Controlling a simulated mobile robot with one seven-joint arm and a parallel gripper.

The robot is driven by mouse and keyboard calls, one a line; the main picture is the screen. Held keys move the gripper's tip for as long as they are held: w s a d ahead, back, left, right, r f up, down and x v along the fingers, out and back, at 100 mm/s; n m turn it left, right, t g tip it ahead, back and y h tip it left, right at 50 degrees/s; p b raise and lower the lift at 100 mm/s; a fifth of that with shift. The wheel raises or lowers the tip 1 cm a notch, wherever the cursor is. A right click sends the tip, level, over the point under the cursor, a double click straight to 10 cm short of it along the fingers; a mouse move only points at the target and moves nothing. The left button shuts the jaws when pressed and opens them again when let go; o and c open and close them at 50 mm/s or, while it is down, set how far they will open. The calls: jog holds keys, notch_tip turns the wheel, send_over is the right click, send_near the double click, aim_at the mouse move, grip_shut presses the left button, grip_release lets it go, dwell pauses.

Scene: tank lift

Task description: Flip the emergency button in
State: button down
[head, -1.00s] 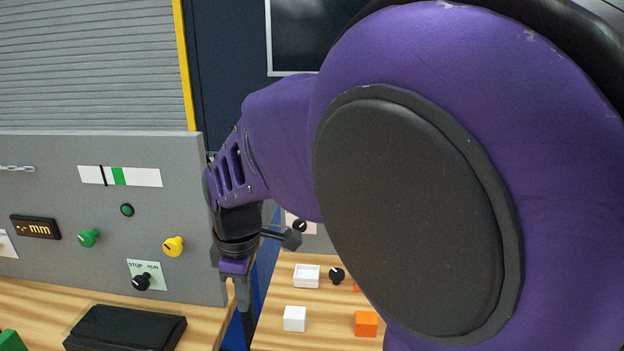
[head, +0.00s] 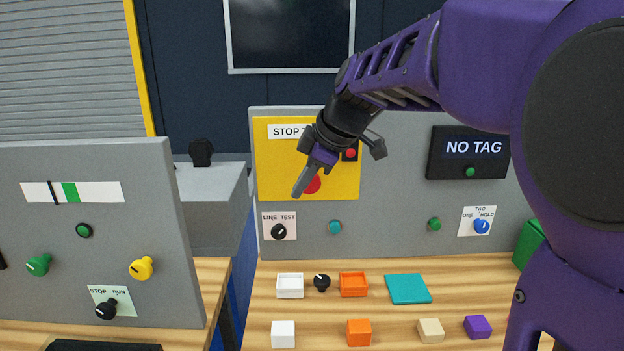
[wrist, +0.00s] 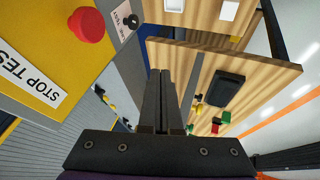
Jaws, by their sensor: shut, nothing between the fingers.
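The red emergency button (head: 313,185) is a round mushroom head on a yellow plate (head: 342,185) labelled STOP TEST, on the grey upright panel at the back. My gripper (head: 298,192) is shut and empty, its fingers pointing down-left in front of the yellow plate. It partly covers the red button in the head view. In the wrist view the red button (wrist: 88,25) shows in full at the upper left, apart from my shut fingers (wrist: 162,75). I cannot tell the exact gap in depth.
Below are a LINE TEST knob (head: 279,231) and a teal button (head: 335,227). Trays and blocks lie on the wooden table (head: 310,308). A second grey panel (head: 150,185) stands at left.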

jog(key=w+d+r+t, duration=0.1)
jog(key=w+d+r, duration=0.1)
jog(key=d, duration=0.4)
jog(key=shift+w+r+m+t, duration=0.15)
jog(key=shift+r+m+t, duration=0.15)
jog(key=shift+r, duration=0.5)
jog(key=w+a+f, duration=0.3)
jog(key=w+f, duration=0.5)
jog(key=w, duration=0.1)
jog(key=shift+a, duration=0.15)
